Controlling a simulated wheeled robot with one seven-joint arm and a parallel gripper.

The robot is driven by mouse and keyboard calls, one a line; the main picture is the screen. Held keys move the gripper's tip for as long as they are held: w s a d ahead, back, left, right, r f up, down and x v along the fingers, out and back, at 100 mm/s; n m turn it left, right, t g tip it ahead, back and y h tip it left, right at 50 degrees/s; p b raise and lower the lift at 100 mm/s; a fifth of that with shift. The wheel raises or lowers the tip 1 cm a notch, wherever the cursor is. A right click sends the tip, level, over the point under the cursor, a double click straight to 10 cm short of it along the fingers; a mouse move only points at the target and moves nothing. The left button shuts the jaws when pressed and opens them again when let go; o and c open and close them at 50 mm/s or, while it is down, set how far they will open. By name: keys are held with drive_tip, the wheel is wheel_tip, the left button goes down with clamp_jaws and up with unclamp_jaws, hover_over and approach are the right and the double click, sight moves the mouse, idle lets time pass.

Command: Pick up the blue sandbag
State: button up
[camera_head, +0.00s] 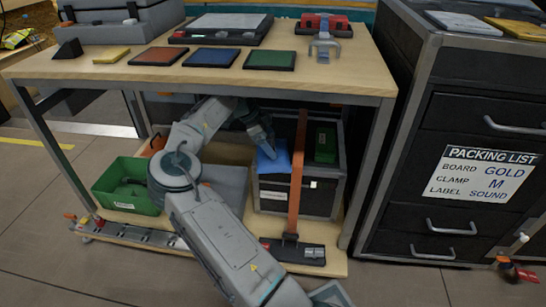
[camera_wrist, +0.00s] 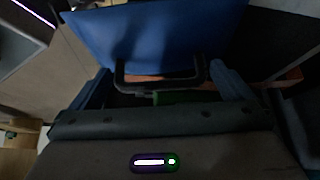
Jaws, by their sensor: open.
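The blue sandbag (camera_head: 272,158) is at the upper left of the dark crate (camera_head: 318,202) on the table's lower shelf. In the wrist view a broad blue surface (camera_wrist: 150,38), which looks like the sandbag, fills the upper middle, with a dark handle (camera_wrist: 160,84) at its near edge. My gripper (camera_head: 264,143) reaches under the tabletop and is right at the sandbag. In the wrist view my gripper (camera_wrist: 162,86) is open, its two fingers on either side of the handle. Whether the fingers touch it is too dark to tell.
The tabletop (camera_head: 330,75) and its front rail are above my arm. An orange strap (camera_head: 297,180) runs down the crate's front. A green case (camera_head: 325,142) stands right of the strap. A green bin (camera_head: 125,185) is at left, and a dark drawer cabinet (camera_head: 400,190) at right.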

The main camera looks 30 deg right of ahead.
drive_tip(key=c, duration=1.8)
drive_tip(key=shift+o, duration=0.2)
drive_tip(key=shift+r, duration=0.25)
